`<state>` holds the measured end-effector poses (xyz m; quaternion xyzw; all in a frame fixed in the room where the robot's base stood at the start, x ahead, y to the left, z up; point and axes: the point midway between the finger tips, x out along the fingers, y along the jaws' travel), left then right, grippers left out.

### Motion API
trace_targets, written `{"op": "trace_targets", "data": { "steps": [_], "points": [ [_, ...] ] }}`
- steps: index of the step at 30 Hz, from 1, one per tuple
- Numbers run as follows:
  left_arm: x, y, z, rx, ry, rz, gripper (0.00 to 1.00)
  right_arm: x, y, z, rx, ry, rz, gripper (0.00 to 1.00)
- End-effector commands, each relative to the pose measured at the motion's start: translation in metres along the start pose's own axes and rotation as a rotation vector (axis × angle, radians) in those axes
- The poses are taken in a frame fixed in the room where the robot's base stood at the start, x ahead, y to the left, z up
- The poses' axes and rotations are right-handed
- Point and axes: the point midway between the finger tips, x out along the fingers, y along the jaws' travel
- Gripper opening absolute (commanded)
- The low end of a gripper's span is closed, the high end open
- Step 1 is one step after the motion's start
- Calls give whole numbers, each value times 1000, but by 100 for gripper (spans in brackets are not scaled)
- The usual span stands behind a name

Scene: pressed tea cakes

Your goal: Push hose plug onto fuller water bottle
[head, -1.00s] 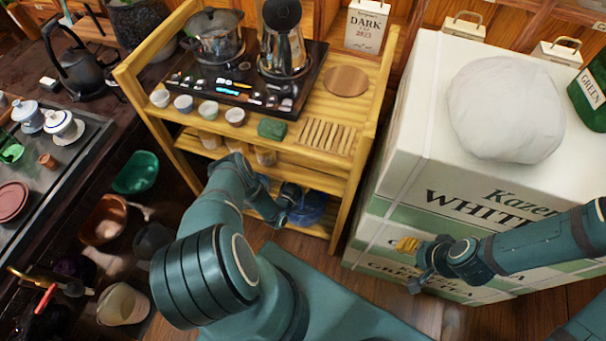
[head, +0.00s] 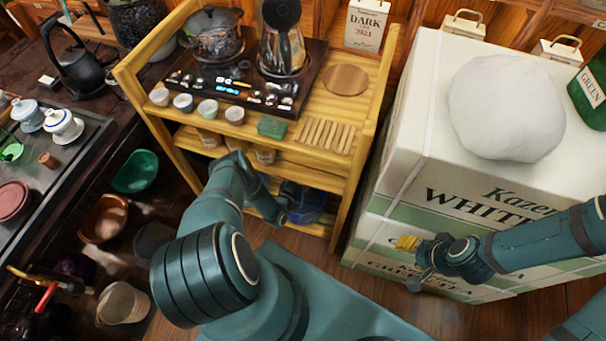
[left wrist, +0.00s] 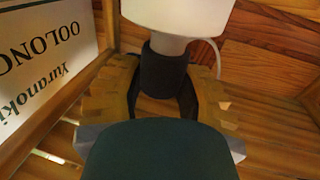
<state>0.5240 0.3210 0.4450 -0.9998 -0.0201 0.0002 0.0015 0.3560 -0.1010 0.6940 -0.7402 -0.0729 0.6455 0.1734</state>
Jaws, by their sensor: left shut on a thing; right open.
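My left gripper (head: 289,203) is at the lower shelf of the wooden rack, beside a blue water bottle (head: 312,208). My arm partly hides the bottle, and its water level cannot be told. In the left wrist view, the gripper's tan finger pads are shut on the dark collar of the hose plug (left wrist: 163,72). Its white body rises above the fingers, and a thin white tube curves off to the right. Whether the plug touches a bottle cannot be told. My right gripper (head: 405,263) is open and empty in front of the white boxes.
The wooden rack (head: 378,118) carries a pot, a kettle and small cups on top. Stacked white tea boxes (head: 405,130) stand to its right, with a round white bundle (head: 506,108) on them.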

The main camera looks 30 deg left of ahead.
Motion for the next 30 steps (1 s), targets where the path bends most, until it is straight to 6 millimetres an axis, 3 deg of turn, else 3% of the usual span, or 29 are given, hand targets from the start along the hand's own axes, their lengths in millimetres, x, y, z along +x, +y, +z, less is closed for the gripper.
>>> {"op": "trace_targets", "data": {
  "steps": [30],
  "points": [
    [0, 0, 11, -1, -1, 1, 0, 0, 0, 0, 0, 0, 0, 47]
  ]
}}
